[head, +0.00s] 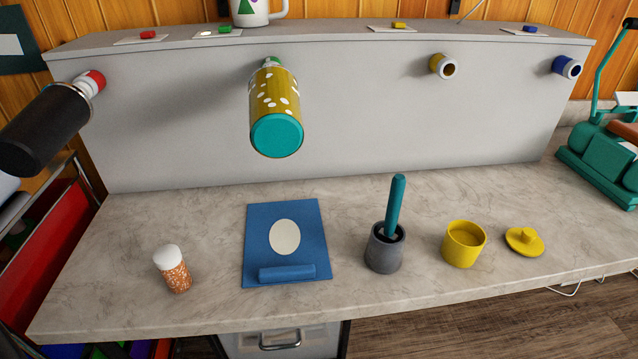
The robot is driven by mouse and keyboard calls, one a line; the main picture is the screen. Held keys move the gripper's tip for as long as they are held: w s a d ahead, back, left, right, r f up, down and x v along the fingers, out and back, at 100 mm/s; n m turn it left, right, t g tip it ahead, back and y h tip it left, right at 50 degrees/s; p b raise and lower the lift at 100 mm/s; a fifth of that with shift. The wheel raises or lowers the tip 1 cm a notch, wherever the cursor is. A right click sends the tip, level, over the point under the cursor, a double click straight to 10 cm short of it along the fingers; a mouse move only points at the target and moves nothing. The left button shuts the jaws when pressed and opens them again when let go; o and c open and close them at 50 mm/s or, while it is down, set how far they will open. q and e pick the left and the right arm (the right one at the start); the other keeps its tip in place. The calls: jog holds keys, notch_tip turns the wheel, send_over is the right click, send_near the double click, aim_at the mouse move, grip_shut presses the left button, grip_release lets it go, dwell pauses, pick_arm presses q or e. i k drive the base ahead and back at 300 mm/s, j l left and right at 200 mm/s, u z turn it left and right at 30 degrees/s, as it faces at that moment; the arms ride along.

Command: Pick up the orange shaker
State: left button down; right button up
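The orange shaker (178,277) stands upright on the marbled countertop, at the front left. It has an orange speckled body and a rounded white cap. Nothing touches it, and the counter around it is bare. Neither of my grippers shows in the head view.
A blue mat (254,225) lies to the shaker's right, then a grey pot (384,254) with a teal stick, a yellow jar (462,250) and its lid (525,241). A black roll (42,132) and a yellow dotted roll (273,97) stick out from the grey panel (370,110).

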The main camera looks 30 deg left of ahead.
aim_at(169, 259)
jog(key=u, duration=0.4)
jog(key=k+j+u, duration=0.1)
jog(key=u, duration=0.3)
jog(key=k+u, duration=0.1)
jog(key=u, duration=0.3)
jog(key=j+u, duration=0.1)
jog(key=u, duration=0.35)
